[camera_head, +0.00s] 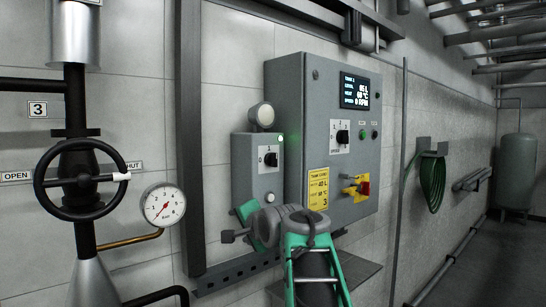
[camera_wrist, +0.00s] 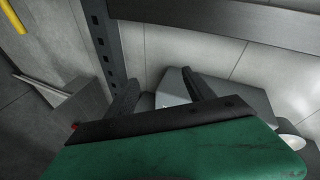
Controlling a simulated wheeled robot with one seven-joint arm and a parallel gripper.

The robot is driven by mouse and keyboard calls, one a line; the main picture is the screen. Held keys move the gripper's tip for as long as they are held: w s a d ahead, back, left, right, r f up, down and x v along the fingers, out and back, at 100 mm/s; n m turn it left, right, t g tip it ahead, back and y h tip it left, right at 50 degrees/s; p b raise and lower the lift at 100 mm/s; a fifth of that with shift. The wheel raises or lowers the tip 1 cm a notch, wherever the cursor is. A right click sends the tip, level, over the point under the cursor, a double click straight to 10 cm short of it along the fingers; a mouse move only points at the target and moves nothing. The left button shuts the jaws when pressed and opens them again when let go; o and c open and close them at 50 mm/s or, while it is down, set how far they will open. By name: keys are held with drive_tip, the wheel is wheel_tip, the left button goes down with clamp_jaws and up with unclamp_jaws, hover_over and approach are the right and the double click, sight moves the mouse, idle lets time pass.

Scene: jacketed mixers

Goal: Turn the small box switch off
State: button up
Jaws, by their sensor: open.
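The small grey box (camera_head: 259,190) is on the wall, left of and against the larger control panel. Its black rotary switch (camera_head: 270,159) sits on a white plate in the upper part of its front. The knob's exact angle is too small to read. A green light (camera_head: 280,138) glows at the box's upper right corner. My gripper (camera_head: 228,236) is below the box's lower left, apart from the switch. In the wrist view my gripper (camera_wrist: 160,79) is open, its two dark fingers apart with nothing between them. A grey box-like shape (camera_wrist: 235,95) lies beyond the right finger; the switch does not show there.
The larger panel (camera_head: 302,80) carries a display, a selector knob (camera_head: 340,136) and a red-and-yellow switch (camera_head: 361,187). A pressure gauge (camera_head: 163,205) and a black handwheel (camera_head: 80,178) stand left. A green hose (camera_head: 432,180) hangs right. A dark vertical rail (camera_head: 188,130) runs left of the box.

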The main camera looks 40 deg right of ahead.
sight(276, 161)
drive_tip(key=s+d+r+m+t+h+p, duration=0.1)
drive_tip(key=s+d+r+m, duration=0.15)
drive_tip(key=d+r, duration=0.4)
drive_tip(key=s+d+r+m+t+h, duration=0.1)
drive_tip(key=d+r+m+t+h, duration=0.15)
drive_tip(key=d+r, duration=0.45)
drive_tip(key=shift+g+y, duration=0.25)
drive_tip(key=shift+y, duration=0.1)
drive_tip(key=w+p, duration=0.1)
drive_tip(key=w, duration=0.1)
drive_tip(key=w+r+p, duration=0.1)
drive_tip(key=w, duration=0.2)
drive_tip(key=w+d+r+p, duration=0.1)
drive_tip(key=w, duration=0.1)
drive_tip(key=shift+w+p, duration=0.2)
drive_tip(key=shift+p, duration=0.15)
drive_tip(key=shift+f, duration=0.1)
drive_tip(key=shift+c, duration=0.4)
clamp_jaws()
